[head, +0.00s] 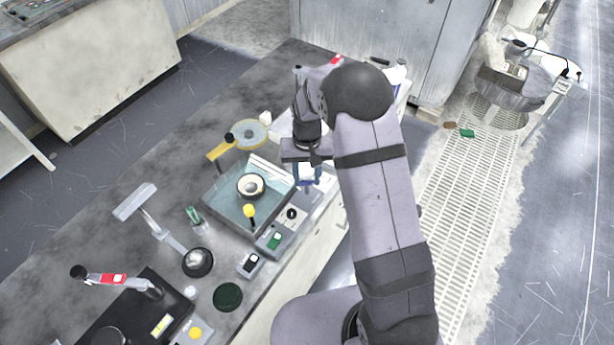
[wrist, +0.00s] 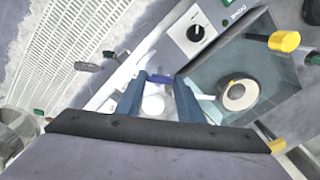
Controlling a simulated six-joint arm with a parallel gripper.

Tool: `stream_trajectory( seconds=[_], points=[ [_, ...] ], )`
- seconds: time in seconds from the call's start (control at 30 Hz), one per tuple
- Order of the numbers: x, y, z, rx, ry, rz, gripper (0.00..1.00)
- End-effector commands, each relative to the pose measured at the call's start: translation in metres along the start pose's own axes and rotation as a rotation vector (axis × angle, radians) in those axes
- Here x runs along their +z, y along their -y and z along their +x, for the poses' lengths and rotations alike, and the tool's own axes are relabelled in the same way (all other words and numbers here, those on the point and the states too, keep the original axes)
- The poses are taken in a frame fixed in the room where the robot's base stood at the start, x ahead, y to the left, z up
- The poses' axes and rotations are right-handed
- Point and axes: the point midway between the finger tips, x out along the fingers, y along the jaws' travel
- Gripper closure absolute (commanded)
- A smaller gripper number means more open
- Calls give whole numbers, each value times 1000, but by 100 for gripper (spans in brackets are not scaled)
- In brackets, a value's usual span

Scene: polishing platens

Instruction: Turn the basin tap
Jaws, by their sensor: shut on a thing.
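My gripper (head: 307,177) is at the right side of the shallow, teal-lined basin (head: 217,201), beyond my arm's dark wrist joint. In the wrist view its two blue fingers (wrist: 161,84) are closed about a small blue piece, which looks like the handle of the basin tap (wrist: 160,79). A pale round part shows between the fingers, and a whitish spout-like piece points from there towards the basin (wrist: 247,52). The fingers and wrist hide most of the tap in the head view.
A yellow-knobbed lever (head: 250,211) stands at the basin's front edge, beside a panel with a black dial (head: 291,213). A lamp-like stand (head: 150,205) and a red-banded lever (head: 113,279) are at left. Grated floor lies right.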

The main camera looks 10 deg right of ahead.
Motion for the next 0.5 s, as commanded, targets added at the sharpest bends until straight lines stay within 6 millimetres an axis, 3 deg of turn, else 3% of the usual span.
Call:
stream_trajectory(
  seconds=[0.5],
  points=[
    [0,0,-1,0,-1,461,88]
  ],
)
